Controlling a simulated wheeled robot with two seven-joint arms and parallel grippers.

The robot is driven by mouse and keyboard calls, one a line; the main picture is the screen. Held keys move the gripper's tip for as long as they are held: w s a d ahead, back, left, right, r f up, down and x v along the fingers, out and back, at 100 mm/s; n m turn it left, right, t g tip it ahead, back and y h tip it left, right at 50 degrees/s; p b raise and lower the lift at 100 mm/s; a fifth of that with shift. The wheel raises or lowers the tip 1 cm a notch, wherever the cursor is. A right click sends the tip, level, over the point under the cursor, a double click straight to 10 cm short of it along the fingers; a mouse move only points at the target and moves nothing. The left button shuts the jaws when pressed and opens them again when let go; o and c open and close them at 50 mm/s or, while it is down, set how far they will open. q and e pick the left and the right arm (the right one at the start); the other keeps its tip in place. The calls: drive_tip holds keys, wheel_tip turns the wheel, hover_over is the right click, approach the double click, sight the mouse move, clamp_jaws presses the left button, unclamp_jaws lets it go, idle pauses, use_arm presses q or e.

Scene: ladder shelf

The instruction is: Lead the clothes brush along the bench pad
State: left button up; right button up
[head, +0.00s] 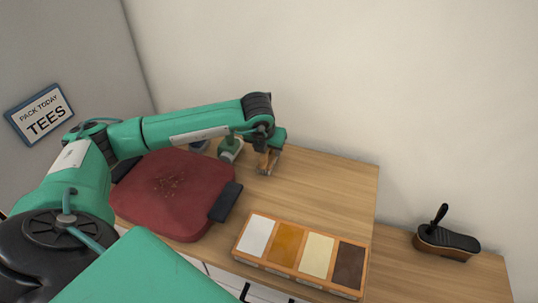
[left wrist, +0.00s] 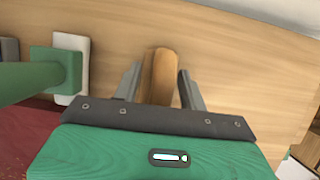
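The dark red bench pad (head: 175,190) lies on the wooden bench at the left, with brown specks scattered near its middle. My left gripper (head: 267,166) points down at the bench just beyond the pad's far right corner. In the left wrist view its two fingers (left wrist: 160,88) stand apart on either side of a rounded wooden piece (left wrist: 162,72), which looks like the clothes brush. A gap shows on the left side, and the right finger is very close to the wood. Its underside is hidden. My right gripper is out of view.
A green and white tool (head: 231,150) stands beside the gripper, left of it; it also shows in the left wrist view (left wrist: 70,65). A tray of coloured panels (head: 240,256) lies at the bench's front. A black-topped brush-like item (head: 447,240) sits on the lower right surface.

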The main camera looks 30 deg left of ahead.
use_arm(q)
drive_tip(key=c, duration=0.7)
drive_tip(key=shift+r, duration=0.1)
clamp_jaws()
drive_tip(key=shift+r+p, duration=0.7)
drive_tip(key=shift+r, duration=1.1)
drive_tip(key=shift+r+p, duration=0.55)
drive_tip(key=shift+r, duration=1.1)
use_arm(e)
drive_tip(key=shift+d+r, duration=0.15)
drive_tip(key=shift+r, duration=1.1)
